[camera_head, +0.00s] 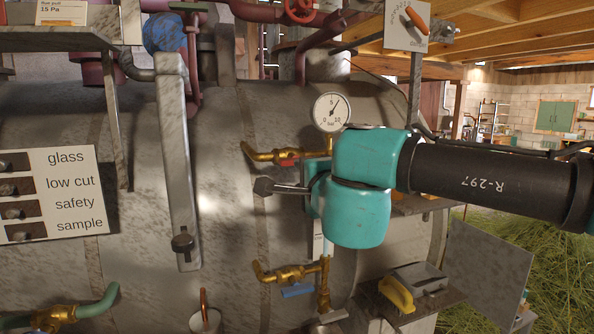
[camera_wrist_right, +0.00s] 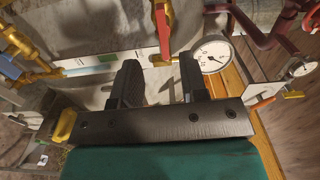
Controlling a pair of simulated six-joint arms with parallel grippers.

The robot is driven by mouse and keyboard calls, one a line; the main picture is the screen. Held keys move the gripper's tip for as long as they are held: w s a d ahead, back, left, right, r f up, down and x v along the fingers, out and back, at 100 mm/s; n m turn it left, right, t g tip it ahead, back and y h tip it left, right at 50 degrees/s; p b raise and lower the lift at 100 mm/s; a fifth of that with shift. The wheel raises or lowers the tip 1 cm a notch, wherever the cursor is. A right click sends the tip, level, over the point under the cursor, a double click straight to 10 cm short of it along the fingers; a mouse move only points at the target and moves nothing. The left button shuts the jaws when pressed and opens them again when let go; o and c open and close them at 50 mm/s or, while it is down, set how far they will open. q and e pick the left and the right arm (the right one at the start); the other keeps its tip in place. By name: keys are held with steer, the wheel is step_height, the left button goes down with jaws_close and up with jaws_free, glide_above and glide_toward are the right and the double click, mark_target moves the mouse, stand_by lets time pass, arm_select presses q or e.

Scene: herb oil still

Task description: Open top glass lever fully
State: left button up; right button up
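The top glass valve (camera_head: 270,155) is a brass fitting on the sight glass column below the round gauge. Its red lever (camera_head: 287,162) shows just left of my teal right wrist. In the right wrist view the red lever (camera_wrist_right: 162,30) lies beyond and between the fingertips of my right gripper (camera_wrist_right: 160,72). The gripper is open with a wide gap and nothing is held. I see no clear contact with the lever. In the head view my right fingers are mostly hidden by the wrist. My left gripper is not in view.
The pressure gauge (camera_head: 332,112) sits just above the wrist and shows close by the right finger in the wrist view (camera_wrist_right: 212,56). The lower brass valve has a blue lever (camera_head: 297,291). A sign (camera_head: 55,195) stands left. A shelf with a yellow-handled object (camera_head: 397,294) is below.

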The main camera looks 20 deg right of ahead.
steer(key=s, duration=0.5)
steer(key=shift+s+a, duration=0.25)
